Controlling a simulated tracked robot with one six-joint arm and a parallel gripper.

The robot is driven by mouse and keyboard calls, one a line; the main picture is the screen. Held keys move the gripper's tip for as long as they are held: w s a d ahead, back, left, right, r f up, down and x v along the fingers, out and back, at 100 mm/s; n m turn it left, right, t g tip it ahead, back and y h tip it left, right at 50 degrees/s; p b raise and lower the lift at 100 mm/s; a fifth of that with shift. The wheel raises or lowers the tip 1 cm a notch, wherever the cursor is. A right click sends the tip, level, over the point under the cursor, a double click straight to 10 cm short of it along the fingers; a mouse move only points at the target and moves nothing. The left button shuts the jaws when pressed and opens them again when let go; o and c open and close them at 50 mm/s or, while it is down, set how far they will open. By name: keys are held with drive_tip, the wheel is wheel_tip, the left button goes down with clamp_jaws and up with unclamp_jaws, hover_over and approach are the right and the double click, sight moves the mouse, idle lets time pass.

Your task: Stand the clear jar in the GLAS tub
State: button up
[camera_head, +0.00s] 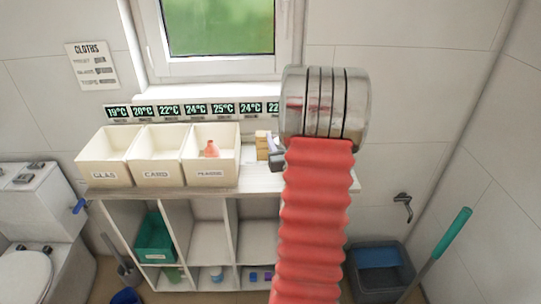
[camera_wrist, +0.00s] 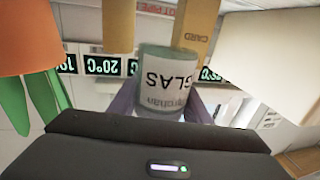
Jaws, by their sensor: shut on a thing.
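The clear jar (camera_wrist: 165,85) is in the middle of the wrist view, greyish and see-through, with GLAS lettering that reads upside down. My gripper (camera_wrist: 162,105) is shut on it, a purple finger on each side. In the head view I cannot make out the jar; my arm hides most of my gripper. The GLAS tub (camera_head: 105,173) is the leftmost of three cream tubs on the white shelf top, left of my arm. Its visible inside looks empty.
The CARD tub (camera_head: 158,174) and a third tub (camera_head: 210,174) with a pinkish bottle (camera_head: 211,149) stand beside it. Tan boxes (camera_wrist: 192,30) are close beyond the jar. An orange thing (camera_wrist: 28,40) with green strips is at left. A temperature strip (camera_head: 190,109) runs behind.

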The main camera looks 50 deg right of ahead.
drive_tip(key=shift+f, duration=1.2)
drive_tip(key=shift+f, duration=0.1)
drive_tip(key=shift+f, duration=2)
drive_tip(key=shift+f, duration=0.1)
drive_tip(key=o, duration=1.2)
drive_tip(key=shift+o, duration=0.2)
drive_tip(key=v, duration=1.2)
drive_tip(key=shift+w, duration=0.1)
